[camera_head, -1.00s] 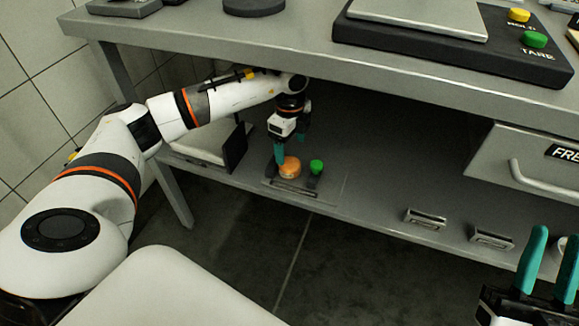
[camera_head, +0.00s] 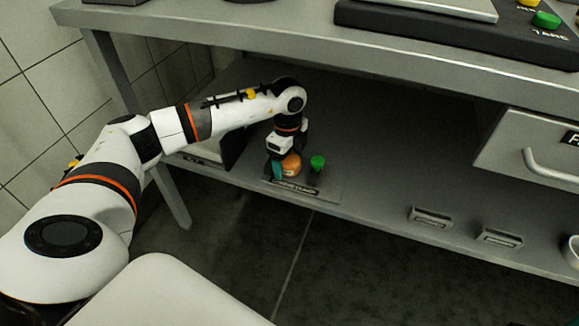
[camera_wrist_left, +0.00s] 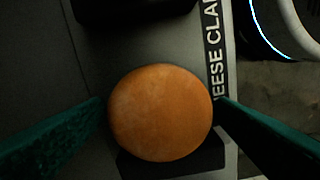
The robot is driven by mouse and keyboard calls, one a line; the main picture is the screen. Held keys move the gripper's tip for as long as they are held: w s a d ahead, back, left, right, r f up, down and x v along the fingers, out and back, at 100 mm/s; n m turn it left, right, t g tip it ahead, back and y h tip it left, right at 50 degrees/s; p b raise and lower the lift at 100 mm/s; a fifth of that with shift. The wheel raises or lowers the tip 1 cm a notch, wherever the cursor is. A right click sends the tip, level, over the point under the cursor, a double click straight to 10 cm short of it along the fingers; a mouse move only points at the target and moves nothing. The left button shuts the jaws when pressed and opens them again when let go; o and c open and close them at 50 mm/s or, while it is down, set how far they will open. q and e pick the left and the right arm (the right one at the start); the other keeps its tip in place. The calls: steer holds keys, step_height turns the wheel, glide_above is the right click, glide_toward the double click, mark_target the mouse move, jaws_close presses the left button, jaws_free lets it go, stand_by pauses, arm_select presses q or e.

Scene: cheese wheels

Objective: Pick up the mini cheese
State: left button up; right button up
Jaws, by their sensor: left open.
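The mini cheese (camera_head: 291,165) is a small round orange wheel on a dark cheese clamp on the lower shelf. In the left wrist view the cheese (camera_wrist_left: 160,113) is in the middle, on a dark block. My left gripper (camera_head: 281,168) is low over the clamp, reaching in under the upper counter. Its teal fingers (camera_wrist_left: 157,103) are open, one on each side of the cheese. I cannot tell whether they touch it. My right gripper is not in view.
The upper counter (camera_head: 300,48) overhangs the shelf. Two small labelled holders (camera_head: 431,217) (camera_head: 499,238) sit at the shelf's front edge. A drawer (camera_head: 530,155) hangs at right.

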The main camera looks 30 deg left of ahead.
arm_select(q)
steer(key=shift+c, duration=0.3)
steer(key=c, duration=1)
steer(key=shift+r, duration=0.15)
steer(key=shift+c, duration=0.2)
